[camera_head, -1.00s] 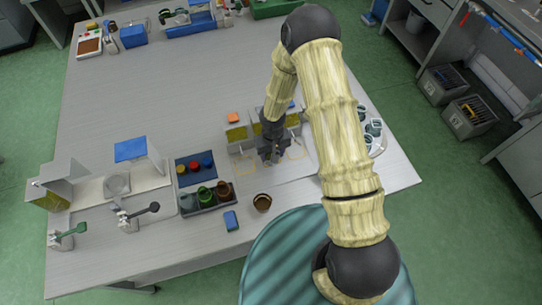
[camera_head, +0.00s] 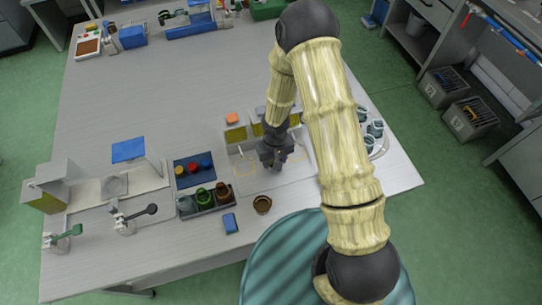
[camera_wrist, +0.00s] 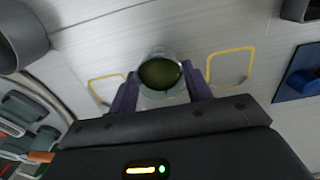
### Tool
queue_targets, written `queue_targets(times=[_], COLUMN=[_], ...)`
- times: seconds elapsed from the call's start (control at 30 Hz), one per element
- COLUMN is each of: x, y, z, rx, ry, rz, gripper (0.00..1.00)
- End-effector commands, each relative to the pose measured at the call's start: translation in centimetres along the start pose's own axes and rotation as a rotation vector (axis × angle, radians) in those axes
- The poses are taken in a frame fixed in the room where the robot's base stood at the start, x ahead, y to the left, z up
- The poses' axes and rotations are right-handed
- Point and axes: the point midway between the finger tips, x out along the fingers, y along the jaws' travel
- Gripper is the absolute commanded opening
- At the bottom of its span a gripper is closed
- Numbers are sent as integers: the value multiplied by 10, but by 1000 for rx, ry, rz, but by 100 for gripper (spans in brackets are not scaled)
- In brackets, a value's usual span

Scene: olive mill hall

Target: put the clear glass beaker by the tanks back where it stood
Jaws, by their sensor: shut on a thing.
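My gripper (camera_head: 272,160) is low over the near part of the table, in front of the tanks. In the wrist view its two fingers (camera_wrist: 161,92) are shut on the sides of the clear glass beaker (camera_wrist: 160,74). I look down into its round rim and see an olive-green inside. The beaker is between two yellow outlines on the tabletop, the left one (camera_wrist: 107,90) and the right one (camera_wrist: 230,67). In the head view my gripper mostly hides the beaker. I cannot tell whether its base touches the table. A yellow-green tank (camera_head: 235,131) stands behind and left of my gripper.
A tray with glass cups (camera_head: 375,135) is to the right, partly behind my arm. The table's middle is clear.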

Motion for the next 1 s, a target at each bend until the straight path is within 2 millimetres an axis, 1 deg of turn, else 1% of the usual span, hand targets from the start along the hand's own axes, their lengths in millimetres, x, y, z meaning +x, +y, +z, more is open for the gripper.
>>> queue_targets(times=[0.03,0.1,0.6,0.7,1.0], x=[-9,-16,-59,-62,-60], y=[0,0,0,0,0], z=[0,0,0,0,0], rx=[0,0,1,0,1], ry=[1,1,0,0,0], rz=[0,0,0,0,0], gripper=[32,32,32,32,32])
